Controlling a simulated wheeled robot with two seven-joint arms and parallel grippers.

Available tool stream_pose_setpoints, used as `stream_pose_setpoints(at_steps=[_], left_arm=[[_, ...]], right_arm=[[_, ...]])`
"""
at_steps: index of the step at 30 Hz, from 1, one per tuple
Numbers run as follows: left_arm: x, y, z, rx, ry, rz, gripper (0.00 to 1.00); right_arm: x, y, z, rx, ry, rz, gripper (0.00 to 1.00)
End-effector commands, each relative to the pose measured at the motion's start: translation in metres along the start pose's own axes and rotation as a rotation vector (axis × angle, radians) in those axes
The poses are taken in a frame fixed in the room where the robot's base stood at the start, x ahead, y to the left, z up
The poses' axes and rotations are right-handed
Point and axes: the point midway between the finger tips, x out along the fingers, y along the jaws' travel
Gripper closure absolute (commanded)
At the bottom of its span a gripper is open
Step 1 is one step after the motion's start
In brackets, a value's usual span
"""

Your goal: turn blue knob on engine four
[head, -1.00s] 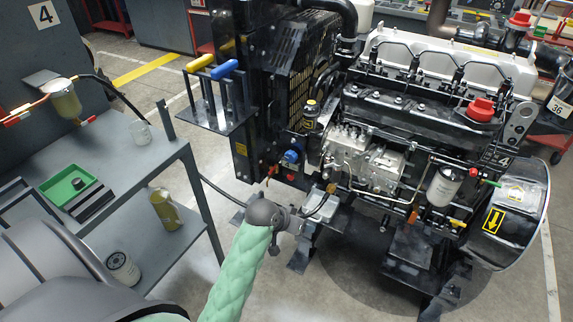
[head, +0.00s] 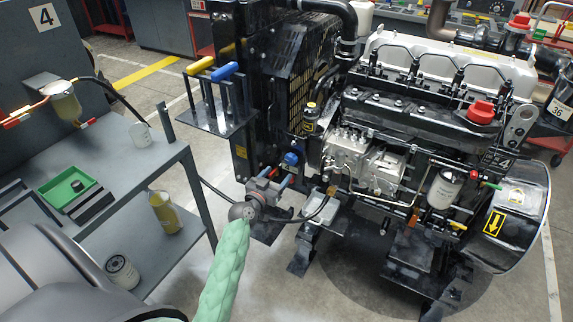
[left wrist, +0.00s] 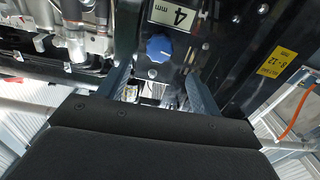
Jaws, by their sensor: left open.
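The blue knob (head: 291,158) sits low on the dark panel at the left end of the engine (head: 425,110). In the left wrist view the blue knob (left wrist: 159,47) shows face-on, below a "4" label (left wrist: 179,14). My left gripper (head: 280,174) is just below and left of the knob in the head view. In the left wrist view its two fingers (left wrist: 160,72) are spread and empty, with the knob beyond their tips and roughly between them. The fingers look apart from the knob. My right gripper does not show.
A grey bench (head: 140,165) with a green tray (head: 68,187) stands left. A black cable (head: 300,217) runs near my gripper. A yellow label (left wrist: 284,60) marks the panel's right side in the wrist view.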

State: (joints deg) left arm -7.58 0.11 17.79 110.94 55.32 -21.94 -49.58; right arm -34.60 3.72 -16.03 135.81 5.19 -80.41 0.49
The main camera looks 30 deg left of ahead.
Motion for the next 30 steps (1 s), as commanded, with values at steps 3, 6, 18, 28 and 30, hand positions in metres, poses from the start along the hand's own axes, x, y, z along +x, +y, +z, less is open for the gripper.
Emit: stream_pose_setpoints(at_steps=[3, 6, 18, 28, 30], left_arm=[[0.014, 0.001, -0.002, -0.002, 0.001, 0.000, 0.35], [0.028, 0.001, -0.003, -0.004, 0.001, 0.000, 0.35], [0.068, 0.001, 0.000, -0.003, -0.002, 0.001, 0.35], [0.071, 0.001, 0.000, -0.003, -0.002, 0.002, 0.35], [0.071, 0.001, 0.000, -0.002, -0.002, 0.002, 0.41]], right_arm=[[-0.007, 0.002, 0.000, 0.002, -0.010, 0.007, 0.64], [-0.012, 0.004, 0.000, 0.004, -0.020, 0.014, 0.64], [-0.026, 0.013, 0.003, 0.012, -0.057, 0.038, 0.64], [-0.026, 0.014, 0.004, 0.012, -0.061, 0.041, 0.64], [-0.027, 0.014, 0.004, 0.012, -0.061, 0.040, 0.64]])
